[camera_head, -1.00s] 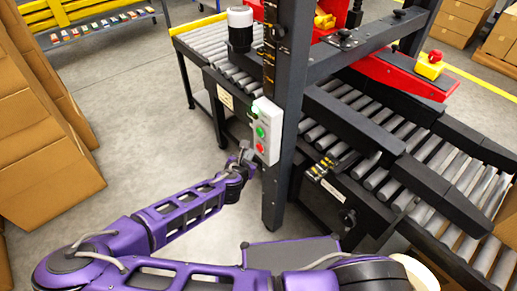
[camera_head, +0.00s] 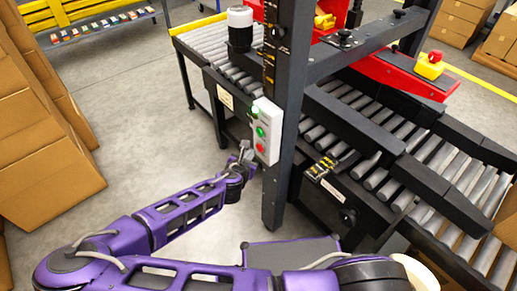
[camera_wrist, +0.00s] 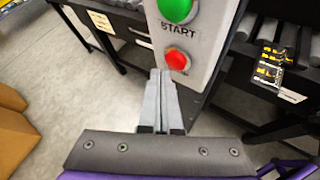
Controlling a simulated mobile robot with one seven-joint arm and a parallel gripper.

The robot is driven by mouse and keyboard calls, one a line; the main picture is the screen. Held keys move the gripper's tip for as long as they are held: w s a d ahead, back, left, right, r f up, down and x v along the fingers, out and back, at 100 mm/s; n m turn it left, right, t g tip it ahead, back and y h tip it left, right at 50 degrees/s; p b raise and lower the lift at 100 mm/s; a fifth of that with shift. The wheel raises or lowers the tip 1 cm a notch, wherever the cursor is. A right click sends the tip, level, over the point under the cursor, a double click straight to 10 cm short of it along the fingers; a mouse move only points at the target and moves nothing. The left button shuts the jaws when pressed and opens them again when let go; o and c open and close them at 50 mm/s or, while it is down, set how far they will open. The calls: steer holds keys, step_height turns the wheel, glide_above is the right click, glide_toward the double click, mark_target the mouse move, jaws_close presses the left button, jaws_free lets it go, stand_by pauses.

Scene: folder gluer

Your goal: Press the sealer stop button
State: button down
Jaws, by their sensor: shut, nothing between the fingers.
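The red stop button (camera_head: 260,148) is the lowest control on a light grey control box (camera_head: 275,122) fixed to the machine's dark upright post. The green start button (camera_head: 260,132) sits just above it. In the wrist view the red stop button (camera_wrist: 177,59) lies just beyond and slightly right of my fingertips, with the green start button (camera_wrist: 177,8) above it, labelled START. My gripper (camera_head: 246,150) is shut and empty, close to the box's lower left; in the wrist view its fingertips (camera_wrist: 161,73) point toward the red button. Whether they touch it cannot be told.
The sealer's dark post (camera_head: 285,150) stands right behind the box. A roller conveyor (camera_head: 335,150) runs right of it. Stacked cardboard boxes (camera_head: 45,150) stand at left. A separate red button on a yellow box (camera_head: 431,64) sits on the far side. Floor at left is clear.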

steer(key=shift+w+d, duration=0.25)
steer(key=shift+d, duration=0.05)
steer(key=shift+w+d, duration=0.15)
steer(key=shift+d, duration=0.1)
stand_by(0.5)
steer(key=shift+a, duration=0.1)
steer(key=shift+s+a, duration=0.45)
steer(key=shift+a, duration=0.05)
steer(key=s+a, duration=0.2)
steer(key=a, duration=0.1)
steer(key=s+a, duration=0.1)
steer(key=a, duration=0.1)
steer(key=shift+s, duration=0.15)
stand_by(0.4)
stand_by(0.7)
